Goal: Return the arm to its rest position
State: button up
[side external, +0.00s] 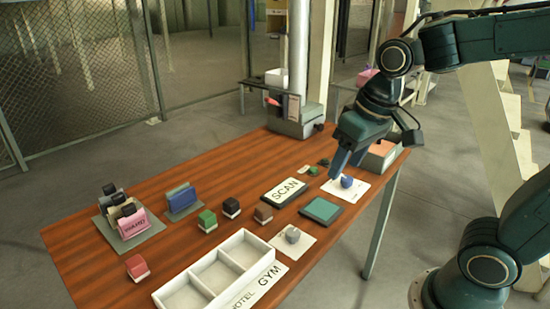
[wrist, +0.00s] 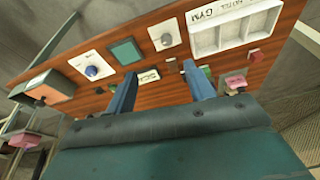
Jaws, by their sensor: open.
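My gripper (side external: 345,162) is open and empty above the right part of the wooden table. In the side external view its fingers point down over a blue rounded item (side external: 347,182) on a white card; I cannot tell the exact gap. In the wrist view the two blue fingers (wrist: 156,84) stand well apart with nothing between them. The blue item also shows in the wrist view (wrist: 92,71), to the left of the fingers.
A white divided tray (side external: 222,272) marked GYM stands at the front. A SCAN plate (side external: 284,191), a teal pad (side external: 321,210), a grey item (side external: 293,234), small blocks (side external: 207,220) and a bag rack (side external: 127,217) occupy the table (side external: 170,189). A post stands behind.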

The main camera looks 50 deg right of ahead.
jog(key=s+r+n+t, duration=0.1)
jog(key=s+t, duration=0.1)
jog(key=s, duration=0.6)
jog(key=shift+s+d+r, duration=0.15)
jog(key=shift+s+d, duration=0.1)
jog(key=shift+s, duration=0.05)
